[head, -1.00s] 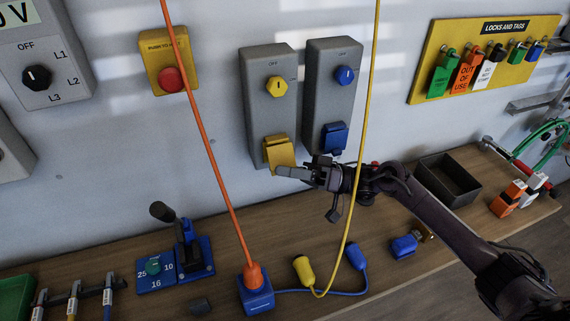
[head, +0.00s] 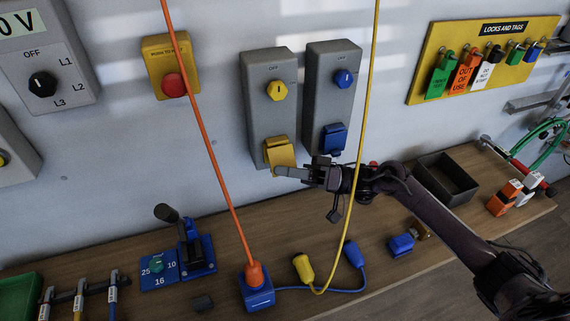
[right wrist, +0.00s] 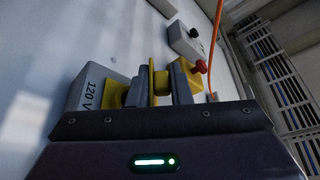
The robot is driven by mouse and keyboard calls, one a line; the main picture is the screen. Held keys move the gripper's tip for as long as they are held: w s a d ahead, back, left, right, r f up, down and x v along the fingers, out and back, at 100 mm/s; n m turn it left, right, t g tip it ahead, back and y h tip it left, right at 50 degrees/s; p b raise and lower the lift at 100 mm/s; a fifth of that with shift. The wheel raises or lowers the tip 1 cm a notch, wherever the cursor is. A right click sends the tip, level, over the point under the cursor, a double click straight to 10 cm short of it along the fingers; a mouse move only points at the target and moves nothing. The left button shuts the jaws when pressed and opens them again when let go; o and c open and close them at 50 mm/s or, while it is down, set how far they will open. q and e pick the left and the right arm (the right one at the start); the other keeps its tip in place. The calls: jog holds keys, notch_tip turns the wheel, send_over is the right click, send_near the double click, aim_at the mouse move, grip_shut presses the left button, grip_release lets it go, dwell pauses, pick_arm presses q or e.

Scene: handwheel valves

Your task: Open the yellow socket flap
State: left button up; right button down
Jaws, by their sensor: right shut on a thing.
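The yellow socket flap (head: 279,150) is at the lower end of the left grey socket box (head: 271,112), below a yellow knob. It appears tilted outward from the box; how far is hard to tell. My right gripper (head: 284,172) is at the flap's lower edge, coming from the right. In the right wrist view the yellow flap (right wrist: 160,82) stands between the two fingers, and the gripper is shut on it. The grey box marked 120 V (right wrist: 92,88) is to the left there. My left gripper is not in view.
A matching box with a blue flap (head: 333,138) is close on the right, beside my right arm. An orange cable (head: 214,160) and a yellow cable (head: 365,130) hang in front of the wall. A dark open bin (head: 447,180) stands on the bench at right.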

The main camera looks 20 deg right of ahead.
aim_at(288, 151)
jog(key=r+m+h+p, duration=0.1)
jog(key=r+m+p, duration=0.1)
jog(key=m+p, duration=0.2)
jog(key=r+m+h+p, duration=0.2)
jog(key=m+p, duration=0.1)
jog(key=m, duration=0.1)
jog(key=s+r+m+t+h+p, duration=0.1)
jog(key=r+m+p, duration=0.1)
jog(key=m+p, duration=0.2)
jog(key=shift+r+m+h+p, duration=0.25)
jog(key=shift+m+h+p, duration=0.05)
jog(key=shift+m, duration=0.1)
jog(key=shift+w+r+m+g+h, duration=0.35)
jog(key=shift+r+m, duration=0.3)
jog(key=shift+m, duration=0.55)
jog(key=w+r+m+g+h, duration=0.1)
jog(key=m, duration=0.1)
jog(key=shift+w+r+m, duration=0.15)
jog(key=shift+w+m, duration=0.05)
jog(key=shift+m, duration=0.1)
jog(key=shift+w+r+m+g+h, duration=0.3)
jog(key=shift+w+m+g, duration=0.25)
jog(key=shift+m, duration=0.35)
